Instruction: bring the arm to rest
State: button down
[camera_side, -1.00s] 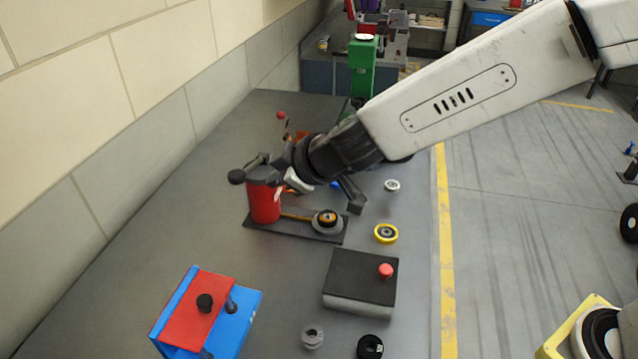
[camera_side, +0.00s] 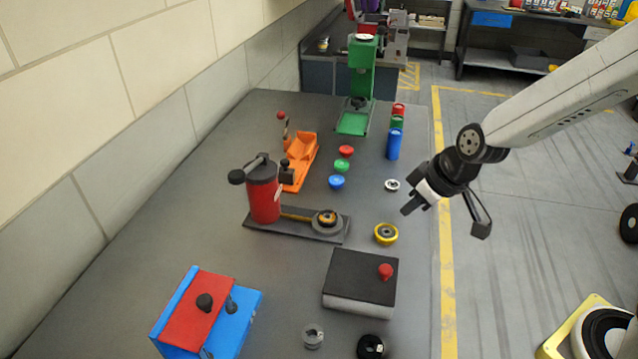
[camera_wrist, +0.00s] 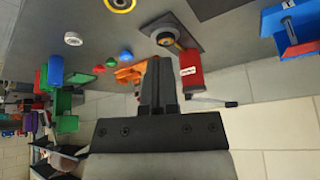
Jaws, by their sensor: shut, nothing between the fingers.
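My gripper (camera_side: 407,210) hangs in the air at the right edge of the grey table (camera_side: 300,280), close to the yellow floor line. Its fingers point down and left. In the wrist view the two fingers (camera_wrist: 156,64) lie together with nothing held between them. The gripper is apart from every object on the table. A yellow ring-shaped part (camera_side: 386,234) and a white ring-shaped part (camera_side: 392,185) lie on the table to the left of it.
A red press (camera_side: 264,195) stands on a dark base. A black box with a red button (camera_side: 360,280), a blue-and-red fixture (camera_side: 205,310), an orange fixture (camera_side: 300,165), a green stand (camera_side: 361,80) and blue cylinder (camera_side: 394,145) occupy the table. Open floor lies right.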

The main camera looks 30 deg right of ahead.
jog(key=s+d+f+m+g+h, duration=0.2)
jog(key=s+d+m, duration=0.1)
jog(key=s+d, duration=0.4)
jog(key=shift+s+d+f, duration=0.2)
jog(key=shift+s+f, duration=0.15)
jog(key=shift+f, duration=0.05)
jog(key=c, duration=1.3)
grip_release()
